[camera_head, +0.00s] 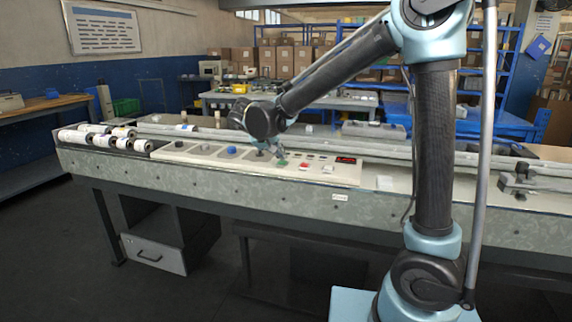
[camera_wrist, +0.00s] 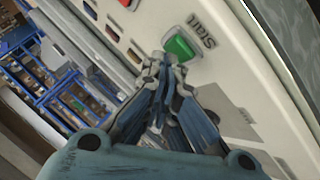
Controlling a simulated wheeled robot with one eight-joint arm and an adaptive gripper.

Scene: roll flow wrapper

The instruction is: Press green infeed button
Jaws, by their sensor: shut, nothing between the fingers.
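The green button (camera_wrist: 181,45) is a square lit cap in a pale frame on the machine's control panel, with the label "Start" beside it in the wrist view. It also shows as a small green spot in the head view (camera_head: 282,162). My gripper (camera_wrist: 164,66) is shut and empty, its fingertips right at the near edge of the green button in the picture. I cannot tell whether the tips touch it. In the head view my gripper (camera_head: 279,152) hangs over the panel and partly covers the button's surroundings.
The pale control panel (camera_head: 205,160) carries a blue knob (camera_head: 231,149) on the left and a red button (camera_head: 304,166) just right of the green one. A red display (camera_head: 346,160) is farther right. White rolls (camera_head: 75,136) lie at the machine's left end.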

